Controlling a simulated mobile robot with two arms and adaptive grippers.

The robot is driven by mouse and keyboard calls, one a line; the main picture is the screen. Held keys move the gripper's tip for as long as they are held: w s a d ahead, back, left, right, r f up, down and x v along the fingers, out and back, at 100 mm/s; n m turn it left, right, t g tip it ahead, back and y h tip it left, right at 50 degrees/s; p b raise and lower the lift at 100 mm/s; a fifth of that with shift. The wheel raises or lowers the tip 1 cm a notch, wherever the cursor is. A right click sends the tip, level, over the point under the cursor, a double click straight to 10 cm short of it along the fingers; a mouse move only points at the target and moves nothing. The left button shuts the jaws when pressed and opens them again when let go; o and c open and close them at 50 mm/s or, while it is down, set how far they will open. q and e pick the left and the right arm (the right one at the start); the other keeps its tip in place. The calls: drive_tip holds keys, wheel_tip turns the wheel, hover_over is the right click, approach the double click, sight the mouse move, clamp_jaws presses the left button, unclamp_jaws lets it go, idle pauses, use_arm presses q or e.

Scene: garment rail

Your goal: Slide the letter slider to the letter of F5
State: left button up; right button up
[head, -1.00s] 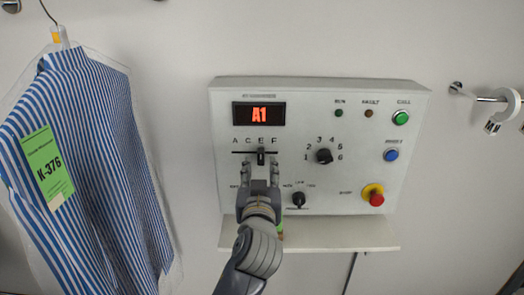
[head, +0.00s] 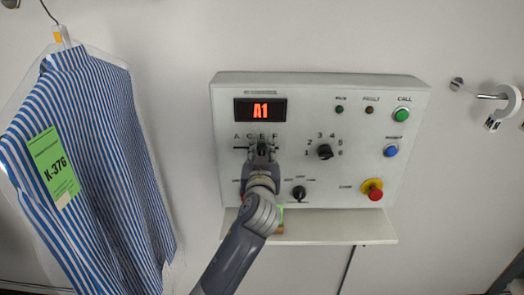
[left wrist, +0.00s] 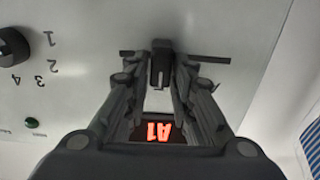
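The letter slider (head: 261,149) is a small dark knob on a horizontal slot under the letters A, C, E, F, and it stands near E. The display (head: 260,110) reads A1 in red. My left gripper (head: 262,156) is at the slider, with its fingers partly hiding the slot and knob. That view shows the panel upside down. My right gripper is not in view.
The number dial (head: 325,152) is right of the slider, with a smaller mode knob (head: 299,193) below. A red stop button (head: 372,190), blue button (head: 391,151) and green button (head: 401,115) line the right. A shelf (head: 340,230) juts out below. A striped shirt (head: 85,170) hangs left.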

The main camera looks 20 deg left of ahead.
sight(278, 144)
use_arm(q)
clamp_jaws()
drive_tip(key=d+b, duration=0.1)
drive_tip(key=w+d+b, duration=0.1)
drive_tip(key=d, duration=0.1)
drive_tip(key=shift+d+f, duration=0.1)
drive_tip(key=shift+d, duration=0.35)
drive_tip(key=shift+a, duration=0.15)
drive_tip(key=o, duration=0.5)
unclamp_jaws()
drive_tip(key=shift+o, duration=0.8)
drive_tip(key=shift+d, duration=0.25)
